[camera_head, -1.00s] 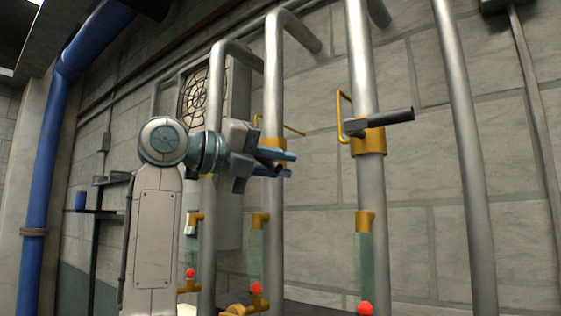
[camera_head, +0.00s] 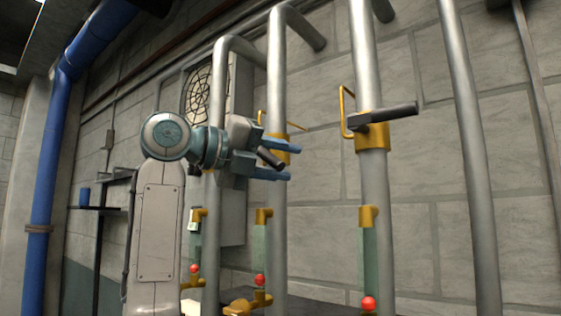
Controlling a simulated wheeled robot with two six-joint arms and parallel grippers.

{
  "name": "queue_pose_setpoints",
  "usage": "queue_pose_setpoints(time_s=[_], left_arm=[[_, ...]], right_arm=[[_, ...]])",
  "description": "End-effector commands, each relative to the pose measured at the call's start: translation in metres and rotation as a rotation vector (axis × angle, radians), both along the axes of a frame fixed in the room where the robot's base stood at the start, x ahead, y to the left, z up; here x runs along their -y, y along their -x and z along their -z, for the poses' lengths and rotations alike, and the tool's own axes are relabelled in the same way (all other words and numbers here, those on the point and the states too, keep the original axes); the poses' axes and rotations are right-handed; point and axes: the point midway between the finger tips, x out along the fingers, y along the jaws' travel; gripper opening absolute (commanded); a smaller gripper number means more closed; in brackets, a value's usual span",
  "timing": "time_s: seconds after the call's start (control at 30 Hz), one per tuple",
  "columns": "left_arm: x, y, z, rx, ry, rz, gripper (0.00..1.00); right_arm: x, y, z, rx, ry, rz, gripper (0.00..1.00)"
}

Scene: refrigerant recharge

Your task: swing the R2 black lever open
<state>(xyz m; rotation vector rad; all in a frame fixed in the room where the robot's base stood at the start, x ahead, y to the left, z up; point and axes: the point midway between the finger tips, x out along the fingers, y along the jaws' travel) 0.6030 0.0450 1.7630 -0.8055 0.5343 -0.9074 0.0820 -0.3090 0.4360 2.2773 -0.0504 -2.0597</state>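My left gripper (camera_head: 286,160) is in front of the middle pipe (camera_head: 277,213), with its two blue fingers spread apart. A black lever (camera_head: 270,157) shows between the fingers, its free end pointing down and to the right; I cannot tell whether they touch it. The lever's root and most of its yellow valve collar (camera_head: 289,150) are hidden behind the gripper. Another black lever (camera_head: 390,113) sticks out to the right from the yellow collar (camera_head: 370,137) of the pipe to the right. No R2 label is readable. My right gripper is not in view.
Several vertical grey pipes stand before a block wall (camera_head: 420,200). Green sight tubes with red balls (camera_head: 368,303) sit low on the pipes. A blue pipe (camera_head: 45,180) and a small shelf (camera_head: 100,208) are at the left. Room between the right-hand pipes is clear.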

Motion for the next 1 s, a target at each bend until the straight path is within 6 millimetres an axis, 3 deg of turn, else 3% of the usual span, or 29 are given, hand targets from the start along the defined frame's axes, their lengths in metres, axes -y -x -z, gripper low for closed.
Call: queue_pose_setpoints(time_s=[0.17,0.63,1.0], left_arm=[[-0.009,0.005,0.001,0.002,0.000,-0.002,0.39],[-0.081,0.049,-0.005,0.002,0.000,-0.003,0.39],[-0.092,0.056,-0.008,-0.001,0.001,0.000,0.39]], right_arm=[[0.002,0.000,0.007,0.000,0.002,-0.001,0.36],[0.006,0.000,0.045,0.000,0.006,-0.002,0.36],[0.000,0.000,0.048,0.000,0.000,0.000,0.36]])
